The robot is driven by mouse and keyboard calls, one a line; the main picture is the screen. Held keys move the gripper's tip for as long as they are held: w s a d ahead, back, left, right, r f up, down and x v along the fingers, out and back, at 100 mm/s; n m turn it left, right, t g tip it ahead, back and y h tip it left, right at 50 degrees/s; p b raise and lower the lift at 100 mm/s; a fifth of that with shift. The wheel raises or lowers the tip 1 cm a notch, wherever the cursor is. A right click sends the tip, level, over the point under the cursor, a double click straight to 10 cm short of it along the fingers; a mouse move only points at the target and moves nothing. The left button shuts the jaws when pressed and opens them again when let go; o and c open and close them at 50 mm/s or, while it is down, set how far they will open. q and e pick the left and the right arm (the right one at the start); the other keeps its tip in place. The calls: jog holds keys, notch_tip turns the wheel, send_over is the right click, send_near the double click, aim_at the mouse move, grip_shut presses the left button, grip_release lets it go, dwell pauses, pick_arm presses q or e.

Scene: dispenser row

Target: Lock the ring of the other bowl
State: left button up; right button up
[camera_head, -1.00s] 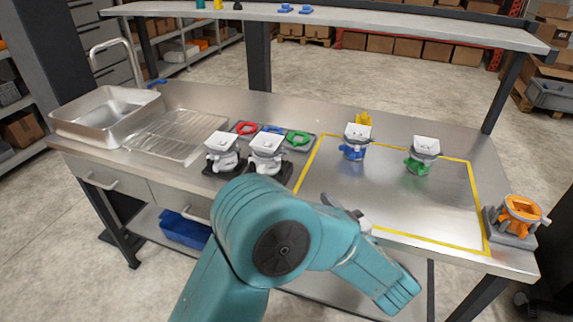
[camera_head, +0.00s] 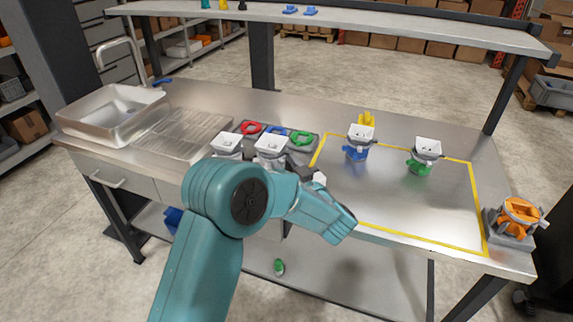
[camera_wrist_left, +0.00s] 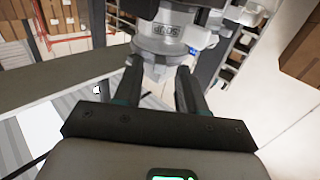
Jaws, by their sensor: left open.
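Two white square-topped bowls, a left one (camera_head: 226,144) and a right one (camera_head: 271,149), stand side by side at the bench's front; my arm hides their lower parts. Two more stand inside the yellow outline, one with a blue lower part (camera_head: 357,143) and one with a green lower part (camera_head: 424,156). My left gripper (camera_head: 313,178) is by the front edge, right of the front pair. In the left wrist view its fingers (camera_wrist_left: 158,88) are open, with a grey-white body (camera_wrist_left: 170,42) lettered "SOUP" just beyond them; contact is unclear. My right gripper is not in view.
Red (camera_head: 250,127) and green (camera_head: 301,137) rings lie on a grey tray behind the front pair. An orange unit in a grey holder (camera_head: 518,222) is at the right end. A sink (camera_head: 110,112) is at left. The outlined area's front is clear.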

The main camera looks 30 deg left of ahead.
aim_at(269, 160)
pick_arm(q)
jog(key=shift+w, duration=0.1)
grip_shut()
jog(key=shift+a, duration=0.1)
jog(key=shift+s+m+t+h, duration=0.3)
jog(key=shift+m+t, duration=0.1)
jog(key=shift+t, duration=0.2)
jog(key=shift+s+a+t+b, duration=0.15)
jog(key=shift+t+b, duration=0.15)
jog(key=shift+b, duration=0.15)
jog(key=s+a+m+t+h+b, duration=0.1)
jog(key=m+t+h+b, duration=0.1)
jog(key=s+a+m+t+h+b, duration=0.1)
jog(key=m+t+h+b, duration=0.1)
jog(key=a+m+t+h+b, duration=0.1)
jog(key=m+t+h+b, duration=0.1)
jog(key=b, duration=0.1)
jog(key=shift+s+f+h, duration=0.25)
jog(key=shift+s+h, duration=0.05)
jog(key=shift+s, duration=0.1)
jog(key=shift+s+a+r+m+t+h+b, duration=0.15)
jog(key=shift+a+m+t+h+b, duration=0.1)
jog(key=shift+m+h+b, duration=0.25)
jog(key=shift+a+r+m+t+h+b, duration=0.15)
jog(key=shift+m+t+h+b, duration=0.15)
jog(key=shift+h+b, duration=0.35)
